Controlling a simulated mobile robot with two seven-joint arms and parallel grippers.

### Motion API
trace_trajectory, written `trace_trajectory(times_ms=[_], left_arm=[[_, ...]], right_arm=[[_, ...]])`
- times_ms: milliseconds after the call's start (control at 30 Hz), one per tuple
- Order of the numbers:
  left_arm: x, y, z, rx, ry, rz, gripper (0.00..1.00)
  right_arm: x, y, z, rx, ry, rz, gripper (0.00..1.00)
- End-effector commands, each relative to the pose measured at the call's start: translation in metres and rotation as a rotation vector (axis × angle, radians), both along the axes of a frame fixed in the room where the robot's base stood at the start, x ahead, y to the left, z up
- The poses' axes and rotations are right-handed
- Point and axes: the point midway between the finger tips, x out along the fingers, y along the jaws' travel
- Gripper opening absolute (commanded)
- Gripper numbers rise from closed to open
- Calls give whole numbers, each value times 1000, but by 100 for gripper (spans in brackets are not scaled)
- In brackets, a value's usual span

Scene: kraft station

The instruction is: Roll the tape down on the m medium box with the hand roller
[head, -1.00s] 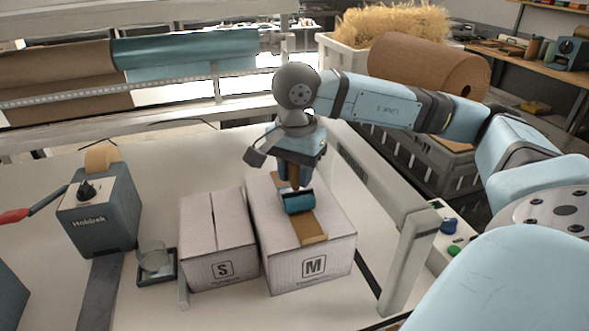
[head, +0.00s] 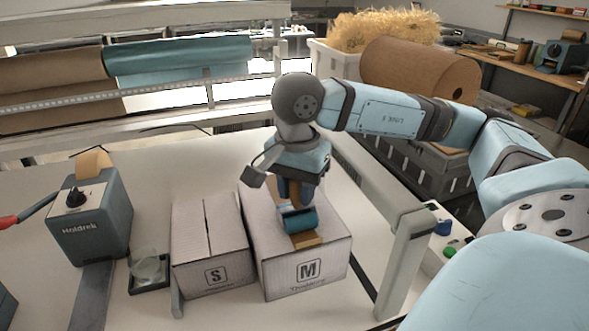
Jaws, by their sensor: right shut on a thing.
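The M medium box (head: 309,270) stands on the table with its M label facing me. A brown tape strip (head: 305,239) runs along its top seam and folds over the front edge. My right gripper (head: 297,190) is above the box, pointing down, shut on the hand roller (head: 299,219). The roller has a teal cylinder and a brown handle. Its cylinder lies on the tape near the front of the box top, seemingly touching it. The gripper and roller hide part of the tape behind. My left gripper is not in view.
The S box (head: 213,250) stands close left of the M box. Further left are a glass on a dark tray (head: 149,272) and the Holdrek tape dispenser (head: 90,217). A pale frame post (head: 404,262) rises to the right. A white crate and paper roll (head: 424,70) are behind.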

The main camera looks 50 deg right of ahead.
Motion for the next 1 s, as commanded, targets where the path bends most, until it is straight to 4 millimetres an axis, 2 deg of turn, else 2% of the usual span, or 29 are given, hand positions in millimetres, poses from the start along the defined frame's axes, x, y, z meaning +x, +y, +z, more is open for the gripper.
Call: trace_trajectory(times_ms=[1000], left_arm=[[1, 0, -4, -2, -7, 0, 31]], right_arm=[[-37, 20, -1, 0, 0, 1, 13]])
